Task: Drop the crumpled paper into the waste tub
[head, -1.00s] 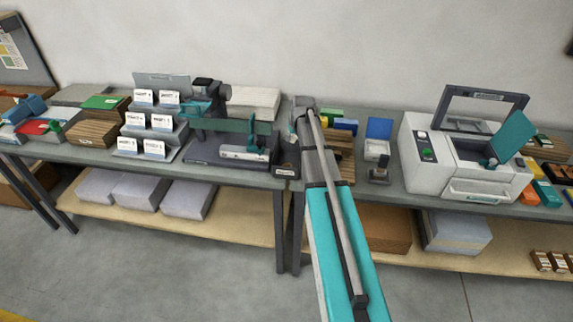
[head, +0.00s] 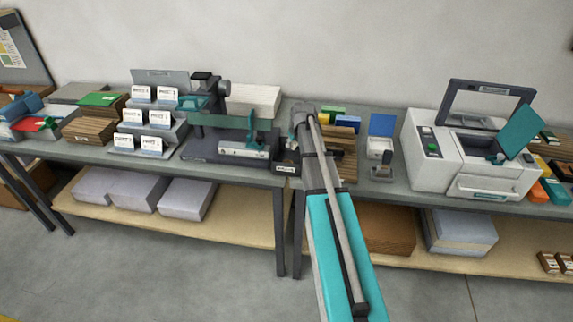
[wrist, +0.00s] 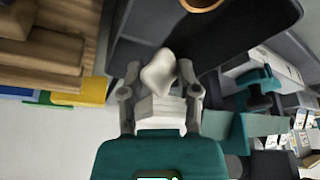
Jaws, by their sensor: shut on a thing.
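The crumpled paper (wrist: 158,72) is a small whitish lump in the wrist view. My gripper (wrist: 160,82) is shut on it, with one grey finger on each side. In the head view my arm hides the gripper and the paper. A dark grey surface (wrist: 235,28) with a copper-coloured ring (wrist: 203,4) lies beyond the fingertips in the wrist view; I cannot tell whether it is part of the waste tub. A small dark box (head: 287,165) with a label stands beside my arm in the head view. I cannot clearly make out the waste tub.
Stacked brown boards (head: 342,160) lie right of my arm. A teal-armed machine (head: 235,145) and card racks (head: 150,125) stand left. A white printer (head: 460,160) with a raised lid stands right. A wall runs behind the benches.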

